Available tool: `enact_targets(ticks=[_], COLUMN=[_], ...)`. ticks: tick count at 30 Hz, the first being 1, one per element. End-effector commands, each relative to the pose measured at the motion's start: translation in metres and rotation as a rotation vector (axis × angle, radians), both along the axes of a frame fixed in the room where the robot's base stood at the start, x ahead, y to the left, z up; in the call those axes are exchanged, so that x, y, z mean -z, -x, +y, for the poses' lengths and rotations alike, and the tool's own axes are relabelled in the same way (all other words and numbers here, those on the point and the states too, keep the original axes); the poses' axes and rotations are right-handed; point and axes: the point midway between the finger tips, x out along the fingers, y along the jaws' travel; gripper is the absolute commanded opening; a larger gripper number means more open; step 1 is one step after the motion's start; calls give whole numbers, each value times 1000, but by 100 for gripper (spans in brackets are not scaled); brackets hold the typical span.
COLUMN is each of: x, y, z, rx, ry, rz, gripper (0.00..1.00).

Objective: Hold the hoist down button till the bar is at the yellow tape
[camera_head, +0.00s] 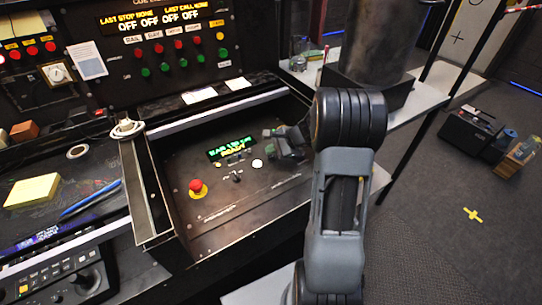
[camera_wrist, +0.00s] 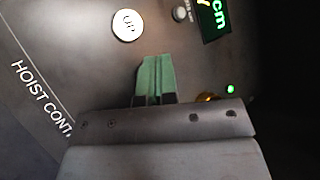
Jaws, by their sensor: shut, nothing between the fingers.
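My gripper (camera_head: 274,146) is over the right part of the sunken control panel (camera_head: 240,205). In the wrist view its green fingers (camera_wrist: 155,60) are shut together and empty, above the panel. A round white button marked UP (camera_wrist: 127,25) lies beyond the fingertips, slightly left; a white button (camera_head: 257,163) shows beside my gripper in the head view. A green display ending in "cm" (camera_wrist: 214,17) is at the top right. A brass-coloured part (camera_wrist: 207,97) is mostly hidden behind my gripper. No button marked down is readable. The hoist bar and its tape cannot be made out.
A red mushroom button (camera_head: 197,187) stands on the panel's left, with a lit green display (camera_head: 232,148) behind. "HOIST CONT" lettering (camera_wrist: 40,95) runs along the panel. Raised walls border the panel. A yellow cross (camera_head: 472,214) marks the floor at right.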

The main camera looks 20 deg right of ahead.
Motion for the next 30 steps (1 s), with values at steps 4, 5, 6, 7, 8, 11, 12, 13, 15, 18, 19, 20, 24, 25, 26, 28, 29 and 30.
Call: enact_targets(ticks=[4, 5, 6, 7, 8, 11, 12, 13, 15, 18, 19, 20, 24, 25, 26, 28, 29, 30], x=[0, 0, 0, 0, -1, -2, -4, -5, -10, -19, -22, -25, -40, -43, -45, -50, -51, -52], y=[0, 0, 0, 0, 0, 0, 0, 0, 0, 0, 0, 0, 0, 0, 0, 0, 0, 0], z=[0, 0, 0, 0, 0, 0, 0, 0, 0, 0, 0, 0, 0, 0, 0, 0, 0, 0], rx=[0, 0, 0, 0, 0, 1, 1, 0, 0, 0, 0, 0, 1, 1, 1, 0, 0, 0], ry=[0, 0, 0, 0, 0, 0, 0, 0, 0, 0, 0, 0, 0, 0, 0, 0, 0, 0], rz=[0, 0, 0, 0, 0, -1, -1, -1, -1, -1, -2, -2, -2, -2, -2, -1, -1, -1], gripper=[0, 0, 0, 0, 0, 0, 0, 0, 0, 0, 0, 0, 0, 0, 0, 0, 0, 0])
